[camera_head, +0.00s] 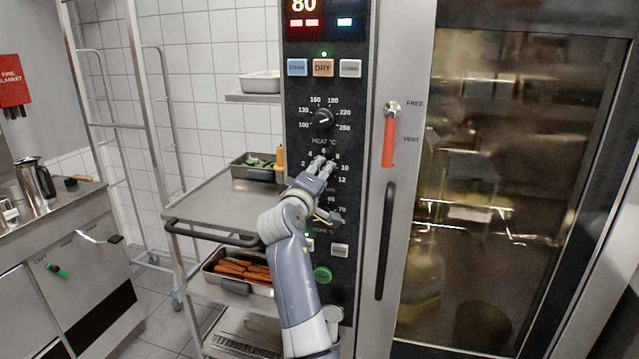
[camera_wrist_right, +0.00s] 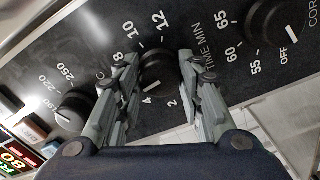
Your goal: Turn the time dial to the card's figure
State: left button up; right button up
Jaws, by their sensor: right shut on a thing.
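The time dial (camera_wrist_right: 160,75) is a black knob marked TIME MIN on the oven's control panel (camera_head: 350,90). In the right wrist view, figures 2, 4, 8, 10 and 12 show around it; the 6 is hidden by a finger. A pale mark on the knob seems to point near 4. My right gripper (camera_wrist_right: 161,74) has its fingers on either side of the knob, shut on it. In the head view my right gripper (camera_head: 322,167) covers most of this dial. No card can be made out. My left gripper is out of view.
The heat dial (camera_head: 322,119) is above, and the core dial (camera_wrist_right: 275,30) below points near OFF. The display (camera_head: 304,6) reads 80. A red-handled lever (camera_head: 389,140) and the door handle (camera_head: 385,240) are to the right. A steel trolley (camera_head: 215,205) stands left.

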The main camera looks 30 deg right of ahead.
jog(key=shift+r+m+b, duration=0.2)
jog(key=shift+m+b, duration=0.1)
jog(key=shift+m, duration=0.3)
jog(key=shift+r, duration=0.15)
jog(key=o, duration=1)
jog(key=shift+o, duration=0.4)
jog(key=shift+w+f, duration=0.15)
jog(key=shift+f, duration=0.1)
jog(key=v, duration=0.7)
jog(key=shift+s, duration=0.25)
jog(key=shift+a, duration=0.1)
